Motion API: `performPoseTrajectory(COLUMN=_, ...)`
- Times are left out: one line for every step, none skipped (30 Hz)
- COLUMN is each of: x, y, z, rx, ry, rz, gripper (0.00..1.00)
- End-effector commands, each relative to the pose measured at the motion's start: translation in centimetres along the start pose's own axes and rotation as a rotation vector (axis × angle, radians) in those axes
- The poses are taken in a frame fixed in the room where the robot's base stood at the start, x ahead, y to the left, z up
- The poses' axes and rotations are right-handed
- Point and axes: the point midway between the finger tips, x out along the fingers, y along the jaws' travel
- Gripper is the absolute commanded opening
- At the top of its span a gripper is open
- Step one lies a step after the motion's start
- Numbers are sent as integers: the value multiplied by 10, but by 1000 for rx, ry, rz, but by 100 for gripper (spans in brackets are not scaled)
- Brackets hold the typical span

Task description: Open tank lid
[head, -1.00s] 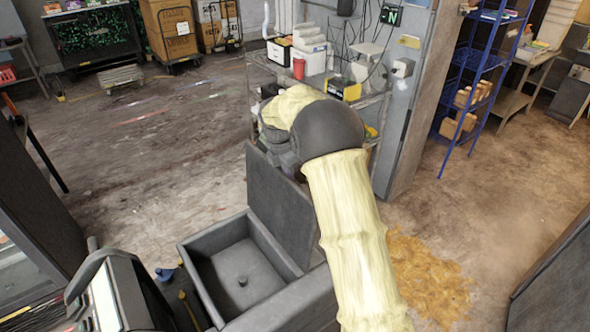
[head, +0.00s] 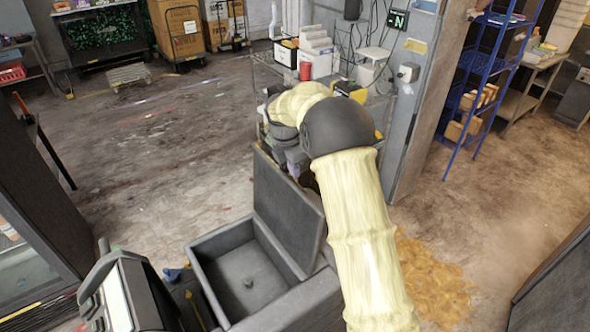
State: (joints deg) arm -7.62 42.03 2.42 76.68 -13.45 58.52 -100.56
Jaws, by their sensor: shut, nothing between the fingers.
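The grey tank (head: 205,268) is an open square box at the bottom centre, with a small round knob on its inside floor. Its flat dark grey lid (head: 283,210) stands raised along the tank's right side, roughly upright. My arm, in a pale yellow sleeve with a dark joint, reaches over from the lower right. My gripper (head: 294,165) is shut and empty, just behind the lid's top edge. The lid partly hides it, so I cannot tell whether it touches the lid.
A metal rack (head: 375,100) with boxes and a red cup stands behind the arm. A control panel (head: 115,295) is left of the tank. A brown stain (head: 432,270) lies on the floor at right. A blue shelf (head: 480,80) stands far right. Floor at left is largely clear.

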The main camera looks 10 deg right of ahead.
Motion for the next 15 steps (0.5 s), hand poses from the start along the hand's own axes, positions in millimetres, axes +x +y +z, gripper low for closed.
performPoseTrajectory(x=-12, y=0, z=2, rx=0, ry=0, rz=0, gripper=0)
performPoseTrajectory(x=-16, y=0, z=2, rx=0, ry=0, rz=1, gripper=0)
performPoseTrajectory(x=-21, y=0, z=2, rx=-1, ry=0, rz=1, gripper=0)
performPoseTrajectory(x=-25, y=1, z=3, rx=-1, ry=0, rz=1, gripper=0)
performPoseTrajectory(x=-28, y=1, z=3, rx=-1, ry=0, rz=1, gripper=0)
performPoseTrajectory(x=-33, y=1, z=3, rx=-2, ry=0, rz=1, gripper=0)
performPoseTrajectory(x=-37, y=1, z=4, rx=-2, ry=0, rz=1, gripper=0)
performPoseTrajectory(x=-40, y=1, z=4, rx=-3, ry=-1, rz=1, gripper=0)
performPoseTrajectory(x=-45, y=1, z=4, rx=-3, ry=-1, rz=1, gripper=0)
performPoseTrajectory(x=-48, y=1, z=4, rx=-3, ry=-1, rz=1, gripper=0)
performPoseTrajectory(x=-50, y=1, z=4, rx=-3, ry=-1, rz=1, gripper=0)
performPoseTrajectory(x=-54, y=1, z=4, rx=-4, ry=-1, rz=1, gripper=0)
performPoseTrajectory(x=-55, y=1, z=4, rx=-4, ry=-1, rz=1, gripper=0)
performPoseTrajectory(x=-57, y=1, z=4, rx=-4, ry=-1, rz=0, gripper=0)
performPoseTrajectory(x=-58, y=1, z=4, rx=-4, ry=-1, rz=0, gripper=0)
